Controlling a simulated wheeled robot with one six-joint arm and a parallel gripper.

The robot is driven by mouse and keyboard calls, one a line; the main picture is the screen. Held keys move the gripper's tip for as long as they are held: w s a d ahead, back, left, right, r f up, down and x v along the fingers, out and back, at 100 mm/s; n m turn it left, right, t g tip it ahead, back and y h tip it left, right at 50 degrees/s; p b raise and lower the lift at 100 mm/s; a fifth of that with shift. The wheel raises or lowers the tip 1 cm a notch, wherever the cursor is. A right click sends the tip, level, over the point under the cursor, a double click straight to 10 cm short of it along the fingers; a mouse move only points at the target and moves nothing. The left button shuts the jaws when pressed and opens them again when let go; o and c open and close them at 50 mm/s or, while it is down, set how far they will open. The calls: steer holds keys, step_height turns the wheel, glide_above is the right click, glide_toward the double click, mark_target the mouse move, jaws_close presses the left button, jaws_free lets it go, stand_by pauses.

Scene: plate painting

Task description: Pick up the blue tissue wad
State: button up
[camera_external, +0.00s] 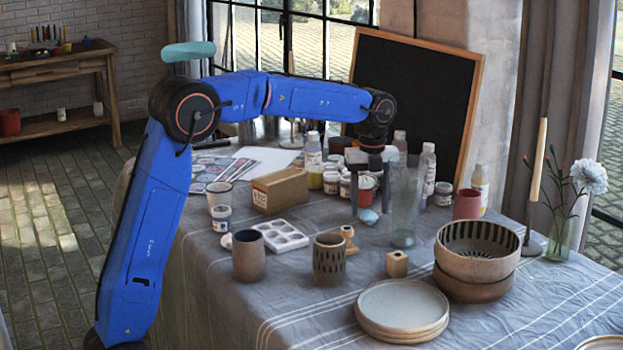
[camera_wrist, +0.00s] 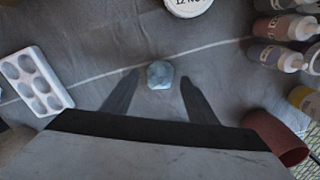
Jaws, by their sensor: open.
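The blue tissue wad (camera_external: 368,217) is a small pale-blue lump on the grey tablecloth, below my gripper in the external view. In the wrist view my gripper (camera_wrist: 160,75) is open, and neither finger appears to touch the wad.
A tall clear glass (camera_external: 404,208) stands close to the right of my gripper. Paint jars (camera_external: 345,186) stand behind it. A white palette (camera_wrist: 36,82) lies to the left.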

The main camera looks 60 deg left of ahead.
steer(key=shift+f, duration=0.95)
steer(key=c, duration=1.3)
steer(key=shift+o, duration=0.3)
steer(key=shift+o, duration=0.3)
